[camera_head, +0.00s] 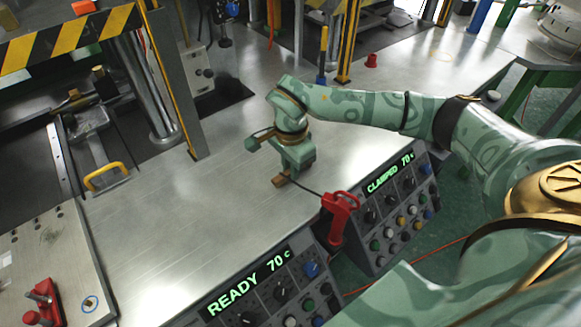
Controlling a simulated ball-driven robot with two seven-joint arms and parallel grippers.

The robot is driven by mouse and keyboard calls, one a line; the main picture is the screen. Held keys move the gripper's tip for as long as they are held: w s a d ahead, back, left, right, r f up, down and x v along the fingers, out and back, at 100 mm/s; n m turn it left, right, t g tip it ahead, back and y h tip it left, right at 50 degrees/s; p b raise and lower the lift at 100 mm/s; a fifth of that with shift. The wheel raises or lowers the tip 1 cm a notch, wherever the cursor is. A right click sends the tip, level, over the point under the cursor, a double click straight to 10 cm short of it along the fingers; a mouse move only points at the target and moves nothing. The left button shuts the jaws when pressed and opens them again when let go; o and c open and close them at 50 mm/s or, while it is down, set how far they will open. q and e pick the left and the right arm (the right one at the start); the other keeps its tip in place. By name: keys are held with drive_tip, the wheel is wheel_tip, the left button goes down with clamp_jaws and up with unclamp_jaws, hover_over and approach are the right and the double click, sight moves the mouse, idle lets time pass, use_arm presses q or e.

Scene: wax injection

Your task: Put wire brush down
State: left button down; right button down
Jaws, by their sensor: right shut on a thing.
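My right gripper (285,173) points down over the bare metal table, left of the control panels. It is shut on what looks like the wire brush (280,181), seen as a small brown piece at the fingertips. A thin dark strip runs from there toward the right; I cannot tell whether it belongs to the brush. The fingers hide much of the grip. The brown piece is at or just above the table surface; contact is unclear. My left gripper is not in view.
The metal table (190,225) is clear left of the gripper. A red-handled tool (339,215) stands between the "READY" panel (265,290) and the "CLAMPED" panel (390,210). A yellow handle (106,174) and striped press frame (70,37) are at left. A red clamp (43,303) is lower left.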

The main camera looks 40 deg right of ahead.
drive_tip(key=c, duration=1.4)
unclamp_jaws()
drive_tip(key=shift+f, duration=0.1)
wheel_tip(320, 180, up, 12)
drive_tip(key=p, duration=0.3)
